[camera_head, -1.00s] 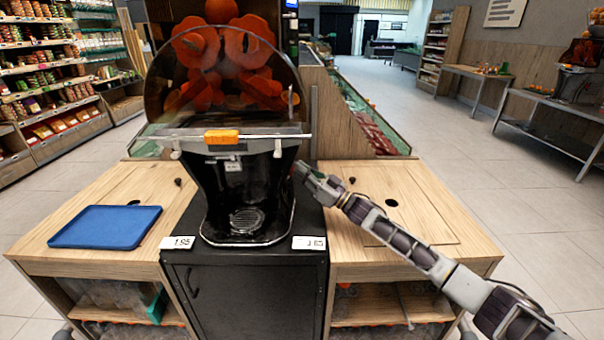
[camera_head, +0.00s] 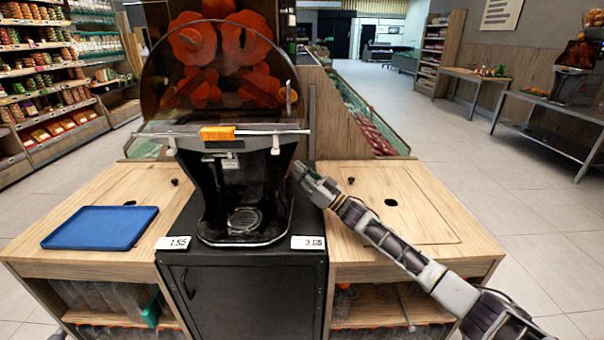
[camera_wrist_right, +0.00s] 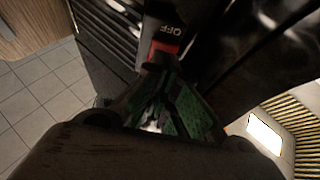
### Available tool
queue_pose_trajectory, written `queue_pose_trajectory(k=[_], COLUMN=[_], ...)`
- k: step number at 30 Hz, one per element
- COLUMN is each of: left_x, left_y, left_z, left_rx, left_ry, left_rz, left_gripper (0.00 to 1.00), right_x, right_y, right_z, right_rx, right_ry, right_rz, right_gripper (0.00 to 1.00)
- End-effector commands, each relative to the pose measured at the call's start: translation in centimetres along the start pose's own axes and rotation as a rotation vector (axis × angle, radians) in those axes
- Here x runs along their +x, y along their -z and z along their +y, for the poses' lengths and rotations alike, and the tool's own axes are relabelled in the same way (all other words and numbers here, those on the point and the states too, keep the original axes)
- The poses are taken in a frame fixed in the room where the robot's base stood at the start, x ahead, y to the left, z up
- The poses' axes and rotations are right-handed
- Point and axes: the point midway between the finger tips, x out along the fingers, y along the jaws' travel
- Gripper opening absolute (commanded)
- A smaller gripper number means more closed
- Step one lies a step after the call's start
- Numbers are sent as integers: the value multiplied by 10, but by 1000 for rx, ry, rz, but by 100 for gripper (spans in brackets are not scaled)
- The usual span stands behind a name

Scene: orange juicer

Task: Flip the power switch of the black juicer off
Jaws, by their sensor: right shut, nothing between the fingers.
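The black juicer (camera_head: 235,185) stands upright on a black cabinet, with a clear front cover and oranges behind it. In the right wrist view, its red power switch (camera_wrist_right: 160,50) shows just beyond my fingertips, below a black part marked OFF (camera_wrist_right: 168,29). My right gripper (camera_head: 298,170) is at the right side of the juicer, close to the body. In the wrist view its green-padded fingers (camera_wrist_right: 165,100) are shut and empty, pointing at the switch. I cannot tell whether they touch it. The switch is hidden in the head view. My left gripper is out of view.
The black cabinet (camera_head: 240,290) has wooden counters on both sides. A blue tray (camera_head: 100,228) lies on the left counter (camera_head: 125,185). The right counter (camera_head: 425,205) is bare under my right arm. A glass-sided display (camera_head: 365,115) stands behind.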

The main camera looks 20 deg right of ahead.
Motion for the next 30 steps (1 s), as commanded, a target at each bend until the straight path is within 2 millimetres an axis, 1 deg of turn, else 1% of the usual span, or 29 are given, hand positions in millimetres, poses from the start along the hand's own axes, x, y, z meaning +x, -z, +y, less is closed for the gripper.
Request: queue_pose_trajectory(k=[1, 5, 11, 23, 30], left_x=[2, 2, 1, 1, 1], left_y=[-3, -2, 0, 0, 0], left_z=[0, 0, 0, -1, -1], left_rx=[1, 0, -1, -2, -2], left_ry=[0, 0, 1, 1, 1], left_rz=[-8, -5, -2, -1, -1], left_gripper=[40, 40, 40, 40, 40], right_x=[0, -2, -14, -54, -75], right_y=[0, 0, -2, -2, 10], right_z=[0, 0, 0, 0, 0], right_rx=[0, 0, 1, 1, 0], right_ry=[0, 0, -1, -1, -1], right_rz=[-1, -1, -3, -2, -2], right_gripper=[0, 0, 0, 0, 0])
